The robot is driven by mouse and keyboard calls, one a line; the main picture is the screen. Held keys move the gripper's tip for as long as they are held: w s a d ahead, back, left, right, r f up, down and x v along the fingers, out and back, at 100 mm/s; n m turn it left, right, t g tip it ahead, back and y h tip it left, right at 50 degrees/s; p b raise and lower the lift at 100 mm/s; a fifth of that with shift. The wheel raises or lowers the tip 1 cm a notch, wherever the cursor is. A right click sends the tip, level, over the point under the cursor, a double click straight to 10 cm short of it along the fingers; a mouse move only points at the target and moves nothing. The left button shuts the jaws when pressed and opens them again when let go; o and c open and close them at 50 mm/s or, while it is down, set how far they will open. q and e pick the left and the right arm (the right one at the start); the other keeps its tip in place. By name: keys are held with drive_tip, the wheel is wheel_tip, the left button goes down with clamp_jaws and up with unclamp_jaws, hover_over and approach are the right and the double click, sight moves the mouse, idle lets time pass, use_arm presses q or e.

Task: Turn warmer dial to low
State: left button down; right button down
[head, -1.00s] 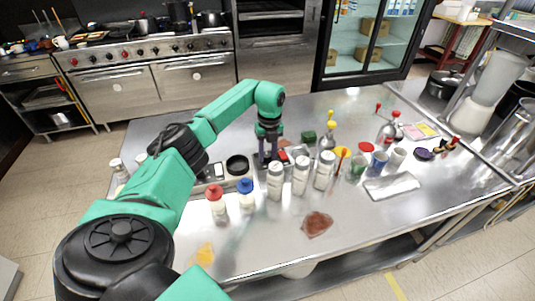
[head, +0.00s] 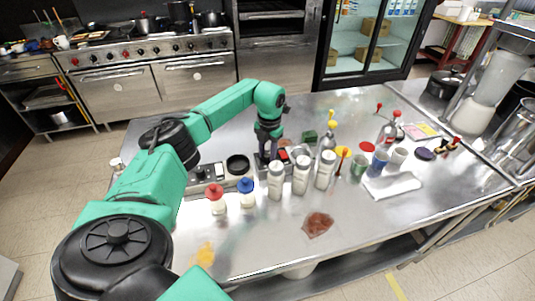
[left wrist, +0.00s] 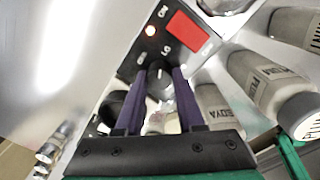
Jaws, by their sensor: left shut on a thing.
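The warmer (left wrist: 131,64) has a black control panel with a red rocker switch (left wrist: 187,35), a lit orange lamp and small white lettering, part of which looks like "LO". The dark dial (left wrist: 161,76) is between the two purple fingers of my left gripper (left wrist: 164,74), which is shut on it. A pale mark shows on the dial, but I cannot tell its exact setting. In the head view my left gripper (head: 267,158) reaches down to the warmer, behind the white shaker bottles, and mostly hides the dial. My right gripper is not in view.
White labelled bottles (head: 301,175) stand close in front of the warmer. Red-capped (head: 217,200) and blue-capped (head: 246,193) bottles stand to the left. A black round dish (head: 237,165) is beside it. The steel counter's front is mostly clear, apart from a reddish patch (head: 317,224).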

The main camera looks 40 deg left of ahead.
use_arm(q)
drive_tip(key=shift+w+a+r+m, duration=0.1)
drive_tip(key=shift+m, duration=0.8)
drive_tip(key=c, duration=0.5)
unclamp_jaws()
drive_tip(key=shift+r, duration=0.45)
drive_tip(key=r, duration=0.4)
drive_tip(key=r+b, duration=0.1)
drive_tip(key=r, duration=0.4)
drive_tip(key=r+b, duration=0.1)
drive_tip(key=r, duration=0.3)
drive_tip(key=shift+d+r, duration=0.3)
drive_tip(key=shift+d, duration=0.05)
